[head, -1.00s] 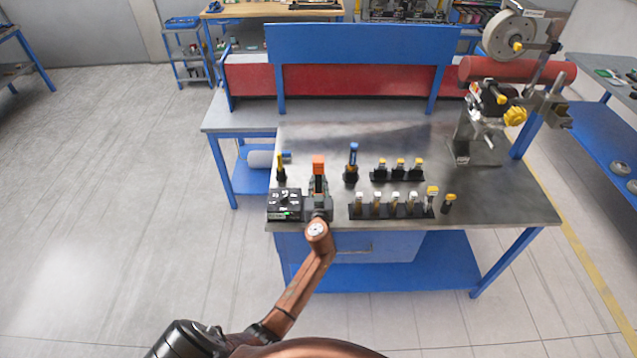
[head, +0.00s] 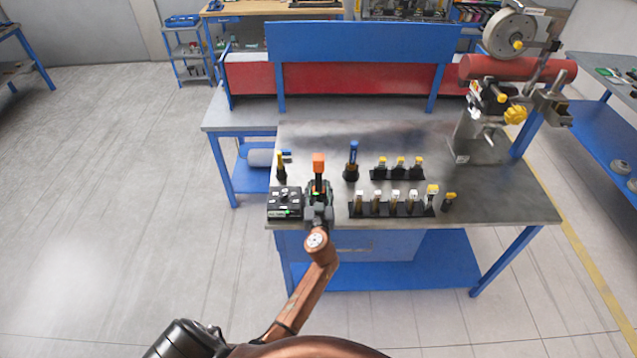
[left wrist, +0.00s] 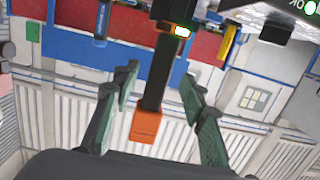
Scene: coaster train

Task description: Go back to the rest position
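My left gripper (head: 318,190) is at the near left edge of the metal worktable (head: 490,205), beside a black box with small displays (head: 285,203). An upright dark tool with an orange end (head: 318,160) stands just beyond it. In the left wrist view the two green-padded fingers (left wrist: 159,85) are spread apart. The dark shaft and orange end (left wrist: 147,125) show between them, with a visible gap on each side. A small green light shows near the shaft's other end. My right gripper is in neither view.
Two black racks, the front one (head: 385,211) and back one (head: 395,176), hold several yellow- or pale-topped pieces. A wheeled machine (head: 485,115) stands at the right. Floor at left is clear.

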